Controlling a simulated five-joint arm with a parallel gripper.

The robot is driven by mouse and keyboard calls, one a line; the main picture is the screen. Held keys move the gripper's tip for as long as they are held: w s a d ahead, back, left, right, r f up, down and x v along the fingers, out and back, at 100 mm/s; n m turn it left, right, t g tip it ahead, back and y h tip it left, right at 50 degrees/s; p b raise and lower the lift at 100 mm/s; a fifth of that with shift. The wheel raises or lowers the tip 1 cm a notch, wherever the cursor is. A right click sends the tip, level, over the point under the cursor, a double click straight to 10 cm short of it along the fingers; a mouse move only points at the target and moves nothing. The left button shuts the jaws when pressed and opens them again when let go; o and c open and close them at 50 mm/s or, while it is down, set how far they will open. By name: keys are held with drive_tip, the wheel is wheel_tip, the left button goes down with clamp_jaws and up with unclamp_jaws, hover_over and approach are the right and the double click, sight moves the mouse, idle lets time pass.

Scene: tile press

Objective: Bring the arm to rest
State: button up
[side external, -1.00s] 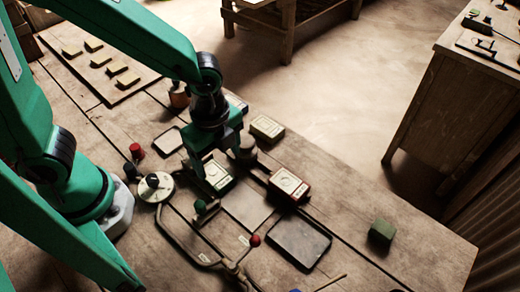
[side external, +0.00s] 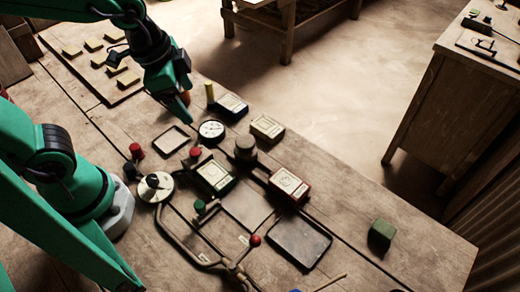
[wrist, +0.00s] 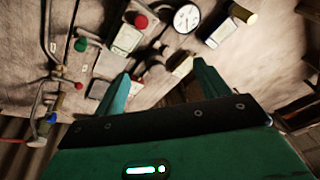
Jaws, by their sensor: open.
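My gripper (side external: 182,104) hangs above the back left part of the bench in the side external view, apart from the stamps and gauge below it. In the wrist view my gripper (wrist: 160,76) shows two green fingers spread apart, with nothing between them. My arm is folded back toward the left, its upper links cut off by the picture's top edge.
A board (side external: 92,88) with several tan tiles lies at the back left.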

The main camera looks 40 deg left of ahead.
drive_tip(key=s+a+r+n+t, duration=0.2)
drive_tip(key=a+r+n, duration=0.3)
drive_tip(key=n, duration=0.3)
drive_tip(key=shift+s+a+r+t+y, duration=0.3)
drive_tip(key=shift+s+a+y, duration=0.1)
drive_tip(key=shift+s+a, duration=0.35)
